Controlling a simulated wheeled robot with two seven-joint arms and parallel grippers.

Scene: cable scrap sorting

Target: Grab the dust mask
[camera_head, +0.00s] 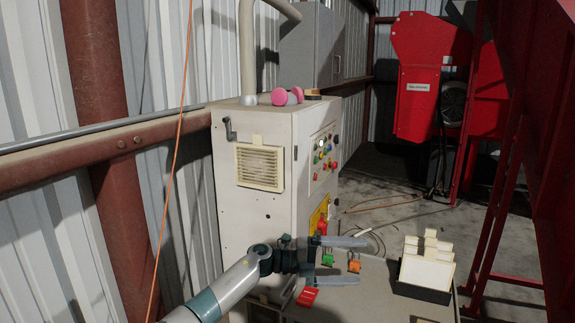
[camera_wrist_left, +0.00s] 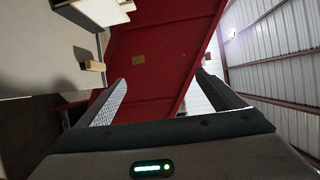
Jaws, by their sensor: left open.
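On top of the beige control cabinet (camera_head: 262,180) sits a small white dome (camera_head: 248,100), and beside it an item with two pink round ends (camera_head: 287,97). I cannot tell for sure which of these is the dust mask; both are small here. My left gripper (camera_head: 362,262) is open and empty, in front of the cabinet's lower right, well below the cabinet top and apart from both items. Its two fingers also show in the left wrist view (camera_wrist_left: 160,95), with nothing between them. My right gripper is not in view.
Below the left gripper is a grey table with a green padlock (camera_head: 328,258), an orange padlock (camera_head: 354,264) and a red item (camera_head: 307,297). A black box with pale cards (camera_head: 422,291) stands at the right. Red machinery (camera_head: 430,75) stands behind; a red-brown rail (camera_head: 110,150) runs left of the cabinet.

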